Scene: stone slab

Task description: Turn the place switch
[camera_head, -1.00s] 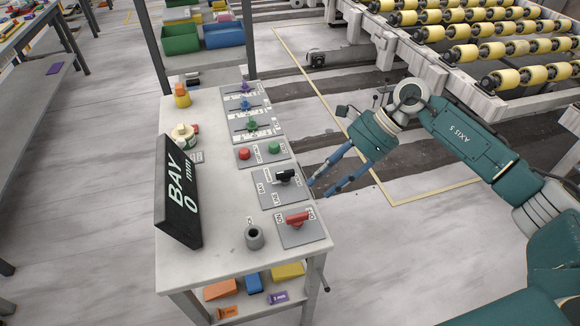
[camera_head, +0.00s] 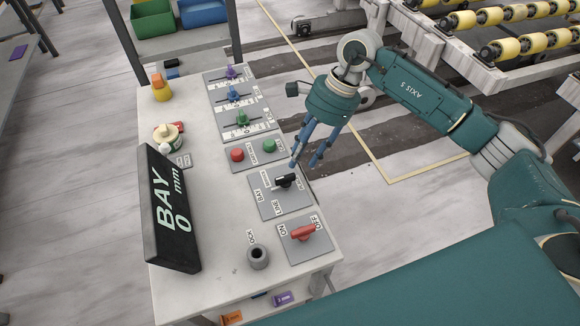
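The place switch (camera_head: 285,181) is a black rotary knob on a grey plate (camera_head: 270,204) on the bench. Its plate carries labels, of which BAY and LINE are readable. The knob lies roughly sideways in the picture; which label it points at I cannot tell for sure. My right gripper (camera_head: 304,164) is just beyond and above the knob, its blue fingers pointing down and spread apart, with nothing between them. The fingertips look close to the knob but not around it; contact is not clear. My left gripper is not in view.
A black display (camera_head: 170,210) reading "BAY 0 mm" stands at the left. A red ON/OFF handle (camera_head: 303,232) and grey socket (camera_head: 258,256) are nearer. Red (camera_head: 237,155) and green (camera_head: 269,146) buttons and several sliders are farther back.

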